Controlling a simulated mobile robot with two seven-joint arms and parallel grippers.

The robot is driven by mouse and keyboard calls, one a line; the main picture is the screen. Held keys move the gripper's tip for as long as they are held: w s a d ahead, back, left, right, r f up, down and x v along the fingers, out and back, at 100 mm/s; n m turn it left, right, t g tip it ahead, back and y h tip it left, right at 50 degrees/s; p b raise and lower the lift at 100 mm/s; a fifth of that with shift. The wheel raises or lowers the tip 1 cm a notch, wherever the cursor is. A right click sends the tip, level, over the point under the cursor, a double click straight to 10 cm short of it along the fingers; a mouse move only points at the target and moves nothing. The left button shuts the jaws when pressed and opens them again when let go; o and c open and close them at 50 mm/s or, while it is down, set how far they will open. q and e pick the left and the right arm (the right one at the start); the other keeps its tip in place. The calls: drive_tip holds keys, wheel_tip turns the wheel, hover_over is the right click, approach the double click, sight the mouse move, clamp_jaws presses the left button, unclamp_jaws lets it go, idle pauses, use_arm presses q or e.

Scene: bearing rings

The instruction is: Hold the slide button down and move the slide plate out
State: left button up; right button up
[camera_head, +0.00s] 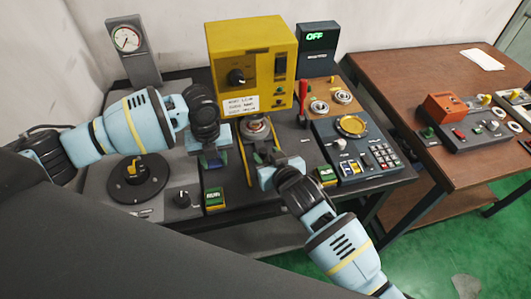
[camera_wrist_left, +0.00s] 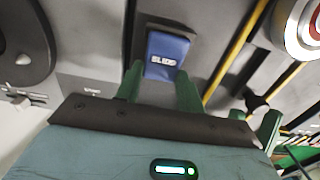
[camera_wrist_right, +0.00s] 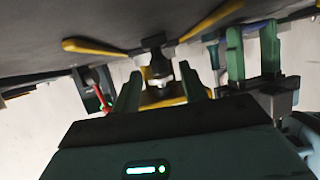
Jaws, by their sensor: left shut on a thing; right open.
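The blue slide button (camera_wrist_left: 167,55), lettered SLIDE, sits on the dark bench. My left gripper (camera_wrist_left: 160,82) is shut on it, one green finger at each side; in the head view this gripper (camera_head: 216,160) hides most of it. The slide plate lies between two yellow rails (camera_head: 248,170) under the yellow machine, and a silver ring (camera_wrist_left: 301,28) shows there. My right gripper (camera_head: 264,158) is open near the front of the rails. In the right wrist view a dark handle (camera_wrist_right: 156,42) appears between its fingers (camera_wrist_right: 161,88); I cannot tell whether they touch it.
The yellow machine (camera_head: 250,65) stands behind the rails. A black turntable (camera_head: 138,178) lies left and a keypad console (camera_head: 355,147) right. A red lever (camera_head: 303,98) and metal rings (camera_head: 343,97) are at the back right. A brown table (camera_head: 420,85) stands further right.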

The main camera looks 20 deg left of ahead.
drive_tip(key=shift+x, duration=0.9)
clamp_jaws()
drive_tip(key=shift+f, duration=0.1)
